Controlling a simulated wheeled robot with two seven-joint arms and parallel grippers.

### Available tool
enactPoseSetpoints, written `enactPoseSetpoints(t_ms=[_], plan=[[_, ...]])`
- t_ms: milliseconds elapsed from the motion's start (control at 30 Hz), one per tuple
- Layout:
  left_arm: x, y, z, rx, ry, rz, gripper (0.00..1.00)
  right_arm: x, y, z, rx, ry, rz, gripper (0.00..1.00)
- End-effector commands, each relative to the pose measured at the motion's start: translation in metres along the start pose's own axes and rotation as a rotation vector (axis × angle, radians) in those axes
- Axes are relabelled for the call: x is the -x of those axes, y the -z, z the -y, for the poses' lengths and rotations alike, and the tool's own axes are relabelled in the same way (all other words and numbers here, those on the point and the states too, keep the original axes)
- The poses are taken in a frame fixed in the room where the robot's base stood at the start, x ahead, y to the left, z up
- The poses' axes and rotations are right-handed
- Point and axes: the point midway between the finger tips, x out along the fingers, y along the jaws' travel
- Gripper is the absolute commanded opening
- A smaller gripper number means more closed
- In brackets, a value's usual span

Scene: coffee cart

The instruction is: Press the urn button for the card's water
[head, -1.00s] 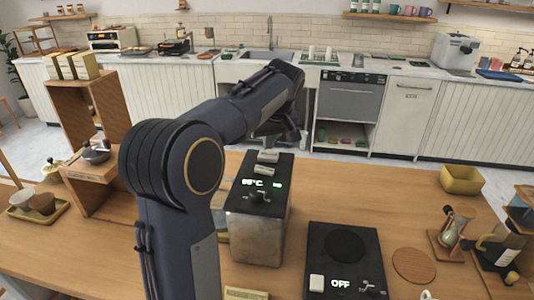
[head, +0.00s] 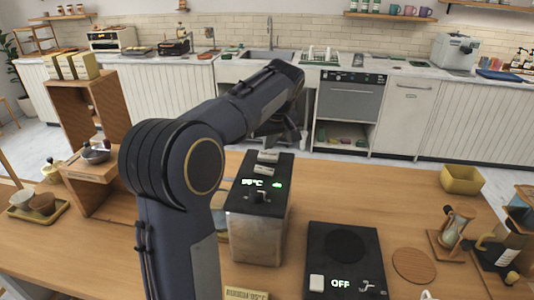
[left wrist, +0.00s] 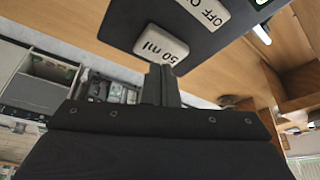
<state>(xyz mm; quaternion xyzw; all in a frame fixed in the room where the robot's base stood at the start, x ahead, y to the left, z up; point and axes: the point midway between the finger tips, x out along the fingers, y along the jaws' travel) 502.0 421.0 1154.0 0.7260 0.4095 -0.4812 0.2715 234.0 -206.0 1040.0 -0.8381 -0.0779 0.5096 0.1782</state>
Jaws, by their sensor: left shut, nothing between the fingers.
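The urn (head: 255,228) is a steel box with a black top on the wooden counter. Its green display (head: 253,183) reads about 95°C, with a small mark beside it. Two pale buttons sit on the far part of the top. A card (head: 246,294), partly cut off, seems to read 95°C. My right gripper is out of view.
A black scale (head: 345,245) showing OFF stands right of the urn, beside a round wooden coaster (head: 414,265).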

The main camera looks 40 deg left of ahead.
Motion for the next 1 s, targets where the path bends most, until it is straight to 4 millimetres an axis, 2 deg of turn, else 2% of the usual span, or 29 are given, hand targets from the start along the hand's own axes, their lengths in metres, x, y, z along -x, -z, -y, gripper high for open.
enactPoseSetpoints(t_ms=[767,1000], plan=[[-0.018,-0.008,0.000,0.000,0.001,0.001,0.00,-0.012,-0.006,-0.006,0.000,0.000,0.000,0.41],[-0.015,-0.006,0.000,0.000,0.001,0.001,0.00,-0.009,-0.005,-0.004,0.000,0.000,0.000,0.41]])
